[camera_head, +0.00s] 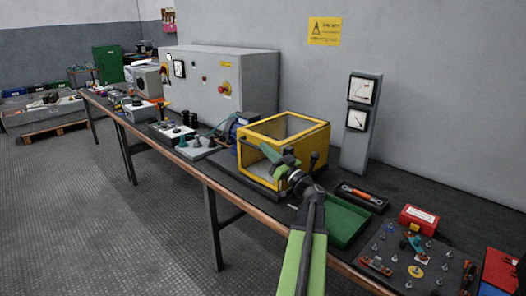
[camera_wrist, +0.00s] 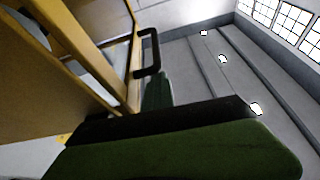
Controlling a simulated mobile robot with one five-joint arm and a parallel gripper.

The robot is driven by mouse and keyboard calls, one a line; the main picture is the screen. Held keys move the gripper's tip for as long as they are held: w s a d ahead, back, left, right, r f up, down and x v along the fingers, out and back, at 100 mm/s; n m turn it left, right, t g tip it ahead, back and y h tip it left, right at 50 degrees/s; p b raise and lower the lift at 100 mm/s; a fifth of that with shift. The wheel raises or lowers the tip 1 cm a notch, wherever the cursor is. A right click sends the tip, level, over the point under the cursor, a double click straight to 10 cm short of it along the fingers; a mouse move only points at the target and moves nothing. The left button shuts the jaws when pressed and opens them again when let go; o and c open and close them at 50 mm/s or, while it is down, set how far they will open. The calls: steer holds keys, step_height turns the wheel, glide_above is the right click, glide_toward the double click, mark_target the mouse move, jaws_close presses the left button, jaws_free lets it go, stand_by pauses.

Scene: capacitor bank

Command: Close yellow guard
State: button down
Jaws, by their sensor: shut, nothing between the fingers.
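The yellow guard (camera_head: 303,137) is a box-like yellow frame on the bench, with its inside visible from above and in front. In the wrist view its yellow bars (camera_wrist: 98,70) fill the left side, and a black handle (camera_wrist: 157,52) sticks out from one bar. My gripper (camera_head: 270,153) is in front of the guard's near side in the head view and covers part of it. In the wrist view my gripper (camera_wrist: 158,92) is just below the handle; I cannot tell whether they touch. It is shut and empty. I cannot tell how far the guard's door stands open.
A green tray (camera_head: 345,222) lies right of the guard, with a dark tool holder (camera_head: 361,196) behind it. A meter post (camera_head: 361,125) stands at the wall. A board with posts (camera_head: 412,262) and a red box (camera_head: 419,218) are at right. A grey cabinet (camera_head: 215,85) stands behind left.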

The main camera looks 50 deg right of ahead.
step_height(320, 180, up, 5)
steer(key=p, duration=0.5)
steer(key=b+v, duration=0.5)
steer(key=v, duration=0.5)
steer(key=shift+s+f, duration=0.15)
steer(key=shift+f, duration=0.3)
